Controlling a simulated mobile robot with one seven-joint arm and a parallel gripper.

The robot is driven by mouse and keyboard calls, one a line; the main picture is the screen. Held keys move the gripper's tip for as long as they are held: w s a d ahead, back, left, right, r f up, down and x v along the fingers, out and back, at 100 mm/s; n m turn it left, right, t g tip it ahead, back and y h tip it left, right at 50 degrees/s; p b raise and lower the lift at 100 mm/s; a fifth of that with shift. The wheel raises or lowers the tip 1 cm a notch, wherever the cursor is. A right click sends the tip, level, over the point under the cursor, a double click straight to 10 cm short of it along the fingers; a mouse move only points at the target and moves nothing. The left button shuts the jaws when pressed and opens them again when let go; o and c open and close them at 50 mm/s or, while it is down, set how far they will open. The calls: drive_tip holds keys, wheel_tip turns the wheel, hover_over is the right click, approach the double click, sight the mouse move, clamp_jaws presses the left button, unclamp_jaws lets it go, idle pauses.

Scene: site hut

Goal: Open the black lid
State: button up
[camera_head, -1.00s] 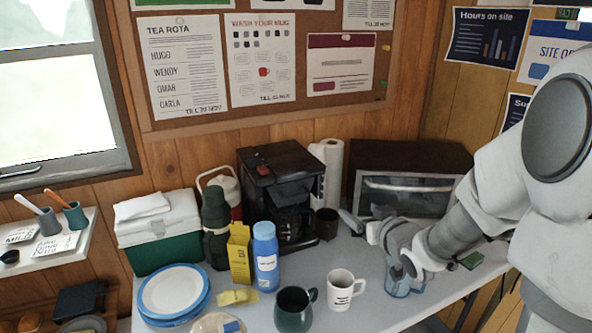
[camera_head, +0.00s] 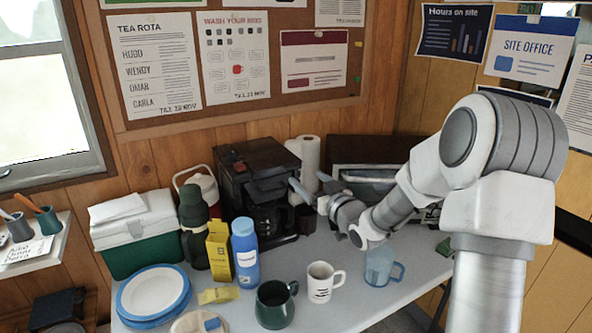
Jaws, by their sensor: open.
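The black coffee maker (camera_head: 232,188) stands at the back of the table with its black lid (camera_head: 258,154) on top. The lid looks shut and lies flat. A small reddish mark shows on its left part. A dark glass jug (camera_head: 264,220) sits in the machine's lower front. My gripper (camera_head: 307,181) is open and empty, to the right of the coffee maker and lower than the lid. Its fingers point toward the machine's right side. Contact with the machine cannot be made out.
A paper roll (camera_head: 308,155) and a dark cup (camera_head: 305,220) stand right of the machine, close by my gripper. A microwave (camera_head: 375,165) is behind my arm. A blue bottle (camera_head: 245,255), a yellow carton (camera_head: 219,250) and several mugs stand in front.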

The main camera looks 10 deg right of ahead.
sight(294, 167)
drive_tip(key=x, duration=0.7)
drive_tip(key=shift+w+f, duration=0.1)
drive_tip(key=shift+w, duration=0.1)
clamp_jaws()
idle(0.4)
